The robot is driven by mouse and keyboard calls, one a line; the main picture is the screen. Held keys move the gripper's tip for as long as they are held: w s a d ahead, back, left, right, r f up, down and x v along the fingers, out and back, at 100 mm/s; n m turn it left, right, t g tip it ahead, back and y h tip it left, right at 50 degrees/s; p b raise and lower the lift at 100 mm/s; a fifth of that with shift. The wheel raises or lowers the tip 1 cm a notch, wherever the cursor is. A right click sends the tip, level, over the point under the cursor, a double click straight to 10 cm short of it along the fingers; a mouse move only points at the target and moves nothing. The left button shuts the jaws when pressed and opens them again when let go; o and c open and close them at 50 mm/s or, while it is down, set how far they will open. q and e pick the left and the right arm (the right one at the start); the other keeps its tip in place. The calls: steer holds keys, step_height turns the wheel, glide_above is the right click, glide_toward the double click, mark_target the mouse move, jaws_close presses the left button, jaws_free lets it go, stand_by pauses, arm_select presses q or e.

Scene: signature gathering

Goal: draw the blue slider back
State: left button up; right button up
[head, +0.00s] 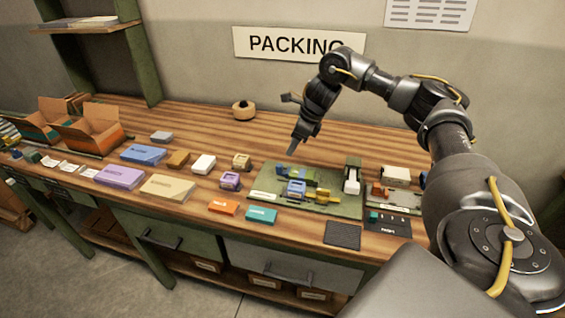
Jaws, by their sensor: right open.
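The blue slider (295,188) sits on a green mat (335,203) at the right part of the bench, among yellow parts (324,195) of what looks like a small fixture. My right gripper (293,151) hangs above the bench, behind and above the green mat, pointing down. It is apart from the slider and holds nothing that I can see. Its fingers are small and dark in this view. My left gripper is not in view.
A white-topped green press-like device (352,177) stands right of the slider. Orange (223,207) and teal (261,215) boxes lie left of the mat's front. A dark pad (342,235) lies in front. A tape roll (243,110) stands at the back, where the bench is mostly clear.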

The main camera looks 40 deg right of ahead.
mark_target(280, 165)
steer(key=x, duration=0.4)
steer(key=shift+w+a+p, duration=0.15)
steer(key=shift+w+p, duration=0.15)
steer(key=shift+w, duration=0.15)
steer(key=x, duration=0.4)
steer(key=shift+s+p, duration=0.15)
steer(key=shift+p, duration=0.25)
steer(key=shift+f, duration=0.35)
steer(key=shift+w+f, duration=0.35)
steer(key=shift+f, duration=0.1)
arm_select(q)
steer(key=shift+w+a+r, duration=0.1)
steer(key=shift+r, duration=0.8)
arm_select(e)
jaws_close()
